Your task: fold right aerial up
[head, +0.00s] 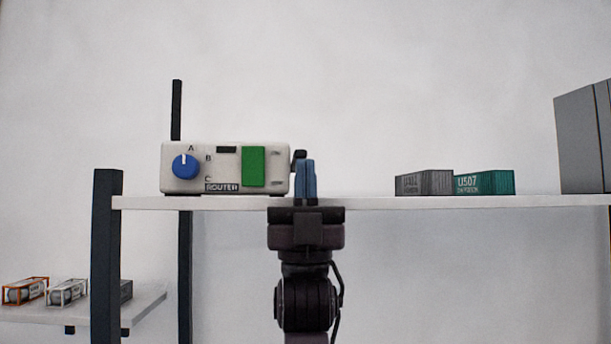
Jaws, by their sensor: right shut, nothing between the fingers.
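A white router (225,155) stands on the shelf, with a blue knob (184,167) and a green panel (253,167) on its front. A dark aerial (176,110) stands upright at its left end. At its right end a short dark piece (299,155), which looks like the right aerial, shows just above my gripper; most of it is hidden. My right gripper (305,168) points up in front of the router's right end, its blue fingers together and empty. I cannot tell whether they touch the aerial. My left gripper is not in view.
The white shelf (370,203) runs across, with a grey container (423,183) and a teal container (485,183) right of the router. Grey boxes (578,140) stand at far right. A lower shelf (140,305) at left holds small tank models. A dark post (105,260) stands at left.

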